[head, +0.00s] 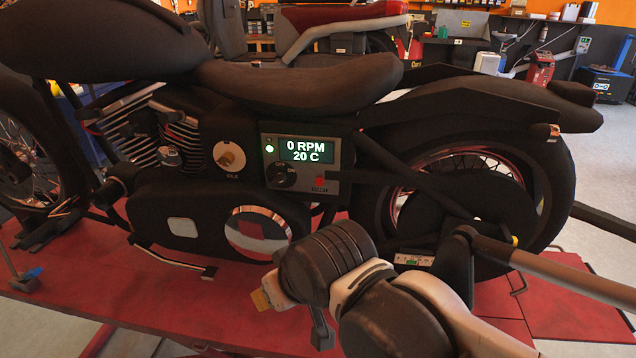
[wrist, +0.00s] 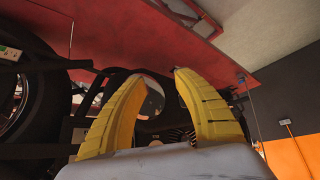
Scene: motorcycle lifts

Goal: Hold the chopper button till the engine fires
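The black chopper (head: 300,85) stands side-on on a red lift. Its control panel (head: 333,157) sits below the seat, with a screen (head: 306,150) reading 0 RPM and 20 C. A green lamp (head: 269,149) glows beside the screen. A black knob (head: 285,175) and a small red button (head: 320,182) sit below it; the button's label is too small to read surely. My gripper (head: 263,298) is below the panel, in front of the lower engine, apart from the button. In the wrist view its two yellow fingers (wrist: 160,75) are spread and empty, and the button cannot be made out.
A round dial knob (head: 230,155) is left of the panel. A round chrome cover (head: 258,233) bulges below it. The footpeg bar (head: 172,258) sticks out low at left. The red lift deck (head: 150,305) lies under the bike. The space before the panel is clear.

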